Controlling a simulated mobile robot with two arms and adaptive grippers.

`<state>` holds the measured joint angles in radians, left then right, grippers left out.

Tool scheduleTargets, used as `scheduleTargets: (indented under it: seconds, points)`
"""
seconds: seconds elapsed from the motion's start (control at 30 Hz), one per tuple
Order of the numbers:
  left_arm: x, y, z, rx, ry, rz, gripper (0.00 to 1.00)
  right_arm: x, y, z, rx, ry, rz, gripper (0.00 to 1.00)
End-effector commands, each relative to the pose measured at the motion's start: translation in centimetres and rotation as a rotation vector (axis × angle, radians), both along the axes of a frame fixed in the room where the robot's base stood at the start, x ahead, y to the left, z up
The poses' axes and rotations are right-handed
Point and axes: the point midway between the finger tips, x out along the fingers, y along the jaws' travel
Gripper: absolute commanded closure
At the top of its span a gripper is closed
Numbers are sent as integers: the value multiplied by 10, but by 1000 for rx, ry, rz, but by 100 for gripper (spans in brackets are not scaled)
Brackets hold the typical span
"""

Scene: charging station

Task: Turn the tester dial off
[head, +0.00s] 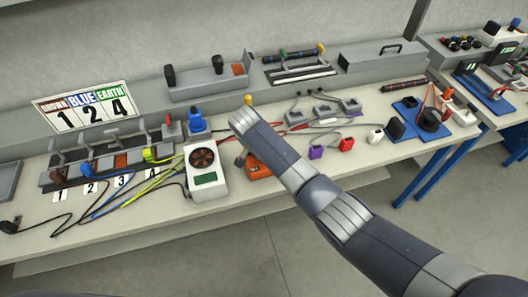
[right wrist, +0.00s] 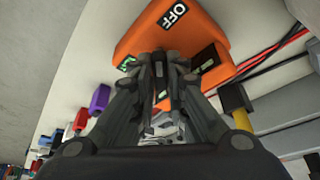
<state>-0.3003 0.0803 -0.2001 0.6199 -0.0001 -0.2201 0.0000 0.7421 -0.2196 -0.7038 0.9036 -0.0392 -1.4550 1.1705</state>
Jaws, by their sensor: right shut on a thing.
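The orange tester (head: 259,171) lies on the bench, partly hidden behind my right arm in the head view. In the right wrist view the tester (right wrist: 140,38) fills the upper middle, with a black OFF label (right wrist: 173,14) near its far edge, a green-lettered label (right wrist: 127,64) at left and a dark label at right. My right gripper (right wrist: 164,72) is over the tester's face, its fingers close together on the dial. The fingers hide most of the dial, so its pointing direction cannot be told. My left gripper is not in view.
Cables run behind, near a blue-based part (head: 197,121). The bench's front strip is mostly clear.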

Motion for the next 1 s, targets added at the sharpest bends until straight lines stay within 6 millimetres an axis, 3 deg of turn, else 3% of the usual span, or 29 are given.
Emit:
scheduleTargets:
  seconds: [0.17, 0.2, 0.27, 0.3, 0.73, 1.0]
  points:
    - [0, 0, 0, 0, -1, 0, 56, 0, -1, 0, -2, 0, -2, 100]
    - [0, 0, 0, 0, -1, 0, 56, 0, -1, 0, -2, 0, -1, 82]
    - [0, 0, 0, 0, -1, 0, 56, 0, -1, 0, -1, 0, 0, 69]
    - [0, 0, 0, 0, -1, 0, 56, 0, -1, 0, -1, 0, 0, 67]
    - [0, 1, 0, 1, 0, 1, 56, -1, 2, 6, 1, -2, 2, 67]
    - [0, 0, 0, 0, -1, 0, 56, -15, 9, 45, 2, -3, 3, 67]
